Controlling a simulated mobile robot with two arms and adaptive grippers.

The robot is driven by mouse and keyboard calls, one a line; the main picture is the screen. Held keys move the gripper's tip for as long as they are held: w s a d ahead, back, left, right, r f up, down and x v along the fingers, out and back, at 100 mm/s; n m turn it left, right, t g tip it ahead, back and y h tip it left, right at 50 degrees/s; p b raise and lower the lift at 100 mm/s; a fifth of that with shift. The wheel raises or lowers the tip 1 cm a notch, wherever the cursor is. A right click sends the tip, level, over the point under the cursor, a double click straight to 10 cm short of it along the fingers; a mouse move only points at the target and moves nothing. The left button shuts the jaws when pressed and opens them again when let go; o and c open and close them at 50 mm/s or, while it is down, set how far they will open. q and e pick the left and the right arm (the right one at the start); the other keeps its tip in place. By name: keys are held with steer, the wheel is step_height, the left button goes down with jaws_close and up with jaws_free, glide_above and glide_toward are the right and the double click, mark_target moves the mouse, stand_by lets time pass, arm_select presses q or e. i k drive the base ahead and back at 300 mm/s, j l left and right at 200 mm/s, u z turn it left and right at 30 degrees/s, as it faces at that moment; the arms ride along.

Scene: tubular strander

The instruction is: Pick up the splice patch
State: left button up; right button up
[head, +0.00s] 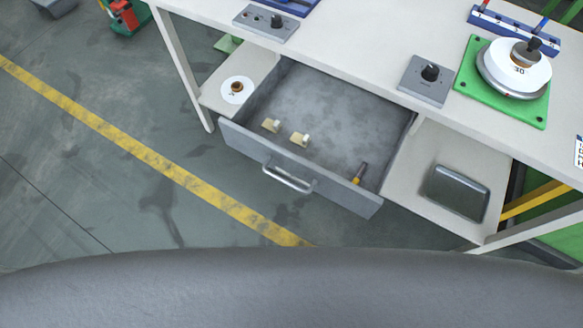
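The grey drawer (338,98) under the white table is pulled open. Inside it lie two small beige pieces with pale knob-like tops, a left one (270,125) and a right one (299,139), a little apart near the drawer front. Either may be the splice patch; I cannot tell which from this view. Neither of my grippers shows in the head view.
The drawer handle (289,179) juts out at the front. A white disc (237,89) lies on the left shelf, a grey metal tin (457,191) on the right shelf. A knob box (427,79) and green-plated dial device (515,68) stand on the tabletop.

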mark_target(273, 126)
steer(key=k+j+z, duration=0.15)
steer(key=j+z, duration=0.15)
steer(key=k+j+z, duration=0.4)
steer(key=j+z, duration=0.25)
